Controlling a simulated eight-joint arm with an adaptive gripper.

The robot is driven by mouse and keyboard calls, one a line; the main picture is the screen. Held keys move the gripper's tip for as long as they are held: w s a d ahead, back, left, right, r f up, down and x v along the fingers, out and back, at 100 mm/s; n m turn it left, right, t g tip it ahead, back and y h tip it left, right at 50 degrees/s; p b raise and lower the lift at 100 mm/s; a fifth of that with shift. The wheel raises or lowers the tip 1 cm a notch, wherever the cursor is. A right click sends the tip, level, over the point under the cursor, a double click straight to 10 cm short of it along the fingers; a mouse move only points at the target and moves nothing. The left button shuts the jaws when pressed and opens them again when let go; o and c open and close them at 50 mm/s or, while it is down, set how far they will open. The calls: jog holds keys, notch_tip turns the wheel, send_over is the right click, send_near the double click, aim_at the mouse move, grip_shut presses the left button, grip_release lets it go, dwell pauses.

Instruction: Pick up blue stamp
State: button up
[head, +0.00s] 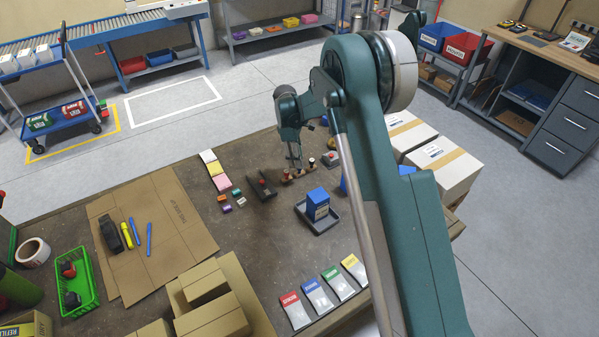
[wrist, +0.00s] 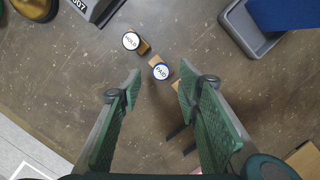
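The blue stamp (wrist: 160,71) shows in the wrist view as a round white top marked PAID with a blue ring, beside a wooden part. My gripper (wrist: 158,77) is open, its two green fingers apart on either side of this stamp in the picture. Nothing is held between them. A second stamp (wrist: 131,40), marked HOLD with a black ring, stands just to the upper left. In the head view my gripper (head: 295,163) points down over the wooden stamp group (head: 299,174); which one there is blue I cannot tell.
A dark tray (head: 319,224) with a blue box (head: 317,203) stands in front of the stamps. A dark stapler-like object (head: 262,188) lies to their left. Coloured note pads (head: 215,170) lie farther left. Cartons (head: 442,160) stand at the right. Bare table lies between these things.

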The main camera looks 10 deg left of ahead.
aim_at(299, 170)
jog(key=shift+f, duration=0.15)
jog(key=shift+s+d+f, duration=0.1)
jog(key=shift+d+f, duration=0.15)
jog(key=shift+f, duration=0.95)
jog(key=shift+d+f, duration=0.25)
jog(key=shift+f, duration=0.95)
jog(key=c, duration=1)
